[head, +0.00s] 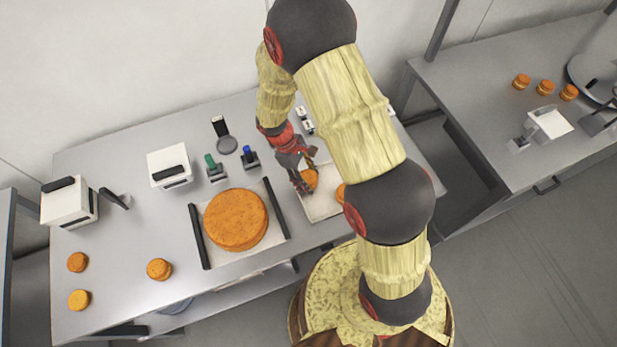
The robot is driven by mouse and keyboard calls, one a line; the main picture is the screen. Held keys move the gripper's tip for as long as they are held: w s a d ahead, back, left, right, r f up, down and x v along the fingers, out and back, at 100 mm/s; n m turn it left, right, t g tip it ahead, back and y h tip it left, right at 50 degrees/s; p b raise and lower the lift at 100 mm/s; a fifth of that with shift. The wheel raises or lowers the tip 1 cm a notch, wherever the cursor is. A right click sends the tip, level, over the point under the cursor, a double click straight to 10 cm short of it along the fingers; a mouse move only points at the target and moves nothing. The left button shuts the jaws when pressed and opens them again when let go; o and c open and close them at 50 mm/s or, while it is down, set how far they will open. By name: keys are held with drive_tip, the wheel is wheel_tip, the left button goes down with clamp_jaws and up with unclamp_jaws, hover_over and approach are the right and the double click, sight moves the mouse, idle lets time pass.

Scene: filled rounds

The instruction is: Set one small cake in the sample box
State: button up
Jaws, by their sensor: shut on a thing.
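My gripper (304,186) is shut on a small orange-brown cake (311,177), low over a pale tray (318,211) on the long grey table. I cannot tell whether that cake still touches the tray. Another small cake (340,193) shows at the tray's right, partly hidden by my arm. More small cakes stand at the table's left: a back one (77,262), a front one (79,299) and a stacked-looking one (158,269). No box is clearly the sample box; white boxes with dark handles stand at the back left (170,167) and far left (68,205).
A large round cake (236,219) lies between two dark rails left of the tray. Green-topped (213,168) and blue-topped (249,158) devices stand behind it. The front-left tabletop has clear room.

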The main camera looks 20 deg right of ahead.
drive_tip(key=shift+r, duration=0.1)
drive_tip(key=o, duration=0.5)
drive_tip(key=v, duration=1.2)
drive_tip(key=s+d+r+m+t+y, duration=0.1)
drive_tip(key=s+r+m+t, duration=0.15)
drive_tip(key=r, duration=0.65)
drive_tip(key=s+d+r+m+t+y, duration=0.1)
drive_tip(key=s+r+m, duration=0.15)
drive_tip(key=r, duration=0.65)
drive_tip(key=s+d+r+m+t+y, duration=0.1)
drive_tip(key=s+r+m+t, duration=0.3)
drive_tip(key=s+r, duration=0.5)
drive_tip(key=s+t, duration=0.1)
drive_tip(key=s, duration=0.2)
drive_tip(key=shift+r+p, duration=0.3)
drive_tip(key=shift+r, duration=0.1)
drive_tip(key=shift+s+d, duration=0.1)
drive_tip(key=shift+d, duration=0.05)
